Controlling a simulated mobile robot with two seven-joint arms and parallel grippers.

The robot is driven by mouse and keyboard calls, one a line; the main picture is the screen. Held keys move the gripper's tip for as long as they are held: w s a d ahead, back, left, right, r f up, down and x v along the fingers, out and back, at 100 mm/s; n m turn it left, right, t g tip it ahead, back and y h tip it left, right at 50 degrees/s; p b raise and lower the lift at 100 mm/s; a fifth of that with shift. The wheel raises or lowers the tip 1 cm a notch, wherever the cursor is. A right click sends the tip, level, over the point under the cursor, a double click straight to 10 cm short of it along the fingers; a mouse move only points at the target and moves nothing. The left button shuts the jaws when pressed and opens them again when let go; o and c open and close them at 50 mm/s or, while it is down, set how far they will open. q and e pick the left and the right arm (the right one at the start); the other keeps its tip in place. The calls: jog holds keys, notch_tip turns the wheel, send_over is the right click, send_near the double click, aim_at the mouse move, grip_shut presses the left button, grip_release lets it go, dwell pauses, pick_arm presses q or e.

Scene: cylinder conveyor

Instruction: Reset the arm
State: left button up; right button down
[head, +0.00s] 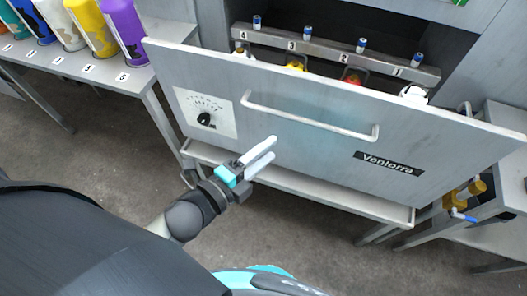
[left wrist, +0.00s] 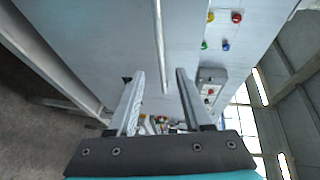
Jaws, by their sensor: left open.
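My left gripper (head: 258,160) is in front of the grey machine's front panel in the head view, below its long handle (head: 310,118). Its two fingers are apart and nothing is between them. In the left wrist view the open fingers (left wrist: 158,98) point toward the panel, with a pale bar (left wrist: 160,45) running down between them in the picture. I cannot tell whether the fingers touch the panel. My right gripper is not in view.
The grey panel (head: 290,155) has a dial (head: 205,119) and a "Venlorra" label. Behind its top edge is a rail (head: 330,52) with numbered places and blue-topped valves. Several coloured cylinders, including a purple one (head: 125,30), stand on a table (head: 110,80) at left. Floor is clear at lower left.

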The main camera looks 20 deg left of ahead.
pick_arm(q)
jog(key=shift+s+a, duration=0.1)
jog(key=shift+s, duration=0.1)
dwell(0.5)
jog(key=s+a+f+n+g+y+b, duration=0.1)
jog(key=s+a+f+n+g+y, duration=0.2)
jog(key=f, duration=0.7)
jog(key=s+a+f+n+g+b, duration=0.15)
jog(key=f+n, duration=0.25)
jog(key=f, duration=0.6)
jog(key=s+a+f+n+g+y, duration=0.2)
jog(key=s+a+f+n, duration=0.15)
jog(key=f, duration=0.65)
jog(key=s+f+n+g+b, duration=0.1)
jog(key=s+f+n+g, duration=0.2)
jog(key=s+f, duration=0.4)
jog(key=s+f+n+g+y+b, duration=0.1)
jog(key=s+f+n+g, duration=0.3)
jog(key=s, duration=0.9)
notch_tip(320, 180, down, 4)
jog(key=shift+d+r+n, duration=0.1)
jog(key=shift+d+n, duration=0.05)
jog(key=shift+n, duration=0.7)
